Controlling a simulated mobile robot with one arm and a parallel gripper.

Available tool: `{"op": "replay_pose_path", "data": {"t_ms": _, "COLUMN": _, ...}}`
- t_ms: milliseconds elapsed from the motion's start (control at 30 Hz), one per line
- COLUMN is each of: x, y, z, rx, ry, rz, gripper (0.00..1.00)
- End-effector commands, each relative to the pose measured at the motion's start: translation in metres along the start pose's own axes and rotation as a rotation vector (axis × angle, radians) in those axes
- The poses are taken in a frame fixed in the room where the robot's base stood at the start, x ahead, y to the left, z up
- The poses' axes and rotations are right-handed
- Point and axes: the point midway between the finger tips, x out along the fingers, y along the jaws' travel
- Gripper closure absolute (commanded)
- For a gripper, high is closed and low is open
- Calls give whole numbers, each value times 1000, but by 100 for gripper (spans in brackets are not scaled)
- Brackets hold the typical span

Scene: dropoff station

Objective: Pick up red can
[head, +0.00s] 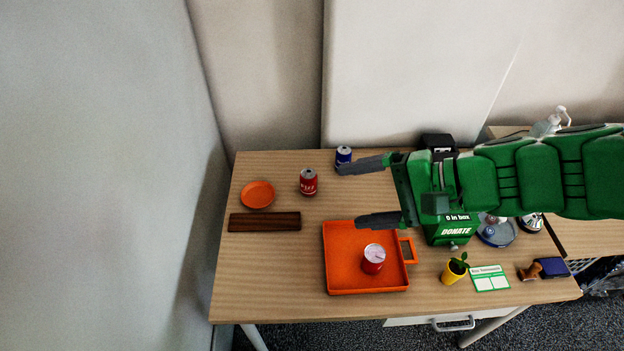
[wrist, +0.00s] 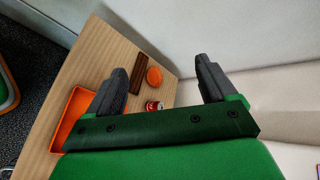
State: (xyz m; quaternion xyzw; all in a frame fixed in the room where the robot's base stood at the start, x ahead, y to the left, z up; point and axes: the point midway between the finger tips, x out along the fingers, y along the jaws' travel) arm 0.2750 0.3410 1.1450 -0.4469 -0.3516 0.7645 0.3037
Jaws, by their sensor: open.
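A red can (head: 308,182) stands upright on the table behind the orange tray; it also shows in the wrist view (wrist: 154,106), low between the fingers. A second red can (head: 373,257) with a pale top stands in the orange tray (head: 338,282). My gripper (head: 367,192) is open and empty, its fingers pointing left, to the right of the can on the table. In the wrist view my gripper (wrist: 165,82) has its two dark fingers spread wide. A blue can (head: 343,155) stands close to the tip of the far finger.
An orange plate (head: 258,194) and a dark wooden block (head: 264,222) lie at the left. A green donation box (head: 452,230), a yellow pot (head: 453,272), a card (head: 489,278) and a stamp (head: 529,271) are at the right. The table (head: 280,275) is bare at front left.

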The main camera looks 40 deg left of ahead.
Motion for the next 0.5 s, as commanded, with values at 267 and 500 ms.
{"op": "replay_pose_path", "data": {"t_ms": 267, "x": 41, "y": -65, "z": -39, "rx": 140, "ry": -62, "rz": -261, "gripper": 15}}
{"op": "replay_pose_path", "data": {"t_ms": 500, "x": 72, "y": -102, "z": -88, "rx": 315, "ry": -73, "rz": -447, "gripper": 15}}
